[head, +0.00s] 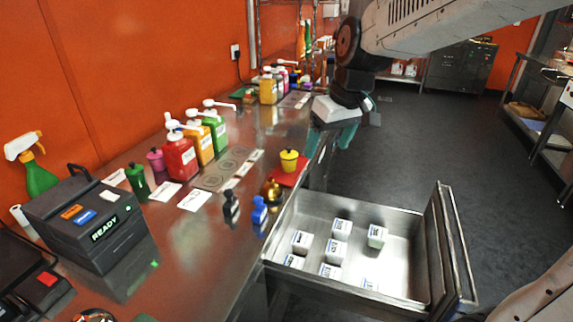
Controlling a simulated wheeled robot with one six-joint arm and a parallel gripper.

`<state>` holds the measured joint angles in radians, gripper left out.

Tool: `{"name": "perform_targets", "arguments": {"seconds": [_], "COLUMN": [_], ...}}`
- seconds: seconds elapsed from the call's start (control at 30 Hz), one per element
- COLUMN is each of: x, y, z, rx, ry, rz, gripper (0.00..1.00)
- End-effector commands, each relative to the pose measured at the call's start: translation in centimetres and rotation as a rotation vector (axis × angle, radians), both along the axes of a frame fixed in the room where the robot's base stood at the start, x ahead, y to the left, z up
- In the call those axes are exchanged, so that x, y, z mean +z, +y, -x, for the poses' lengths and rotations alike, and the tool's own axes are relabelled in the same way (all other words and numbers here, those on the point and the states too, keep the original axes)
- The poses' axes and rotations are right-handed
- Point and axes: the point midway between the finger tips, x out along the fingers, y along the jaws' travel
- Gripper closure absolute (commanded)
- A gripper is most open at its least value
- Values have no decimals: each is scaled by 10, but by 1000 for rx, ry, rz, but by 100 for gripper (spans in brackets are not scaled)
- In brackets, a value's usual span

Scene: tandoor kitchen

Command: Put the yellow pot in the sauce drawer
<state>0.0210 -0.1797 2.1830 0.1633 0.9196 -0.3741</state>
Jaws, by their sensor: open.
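An open metal drawer (400,262) juts out from the counter at lower right, with several small white labelled boxes (341,228) inside. I cannot read whether it is marked as the sauce drawer. My gripper (332,139) is above and to the right of the pot, pointing down, with its teal fingers apart and nothing visible between them. It is apart from the pot.
Red, orange and green pump bottles (181,157) line the wall. A black READY box (85,220) is at left. Floor at right is clear.

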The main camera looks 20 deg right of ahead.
Motion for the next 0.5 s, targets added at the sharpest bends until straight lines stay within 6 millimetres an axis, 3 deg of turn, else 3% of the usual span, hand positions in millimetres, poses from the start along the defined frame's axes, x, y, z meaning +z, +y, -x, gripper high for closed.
{"name": "perform_targets", "arguments": {"seconds": [0.03,0.1,0.3,0.5], "x": [-11,-24,-73,-114], "y": [1,2,2,0], "z": [-30,-68,-163,-216], "rx": [21,55,137,180], "ry": [-7,-31,-97,-139], "rz": [-6,-11,-10,0], "gripper": [24,24,24,24]}}
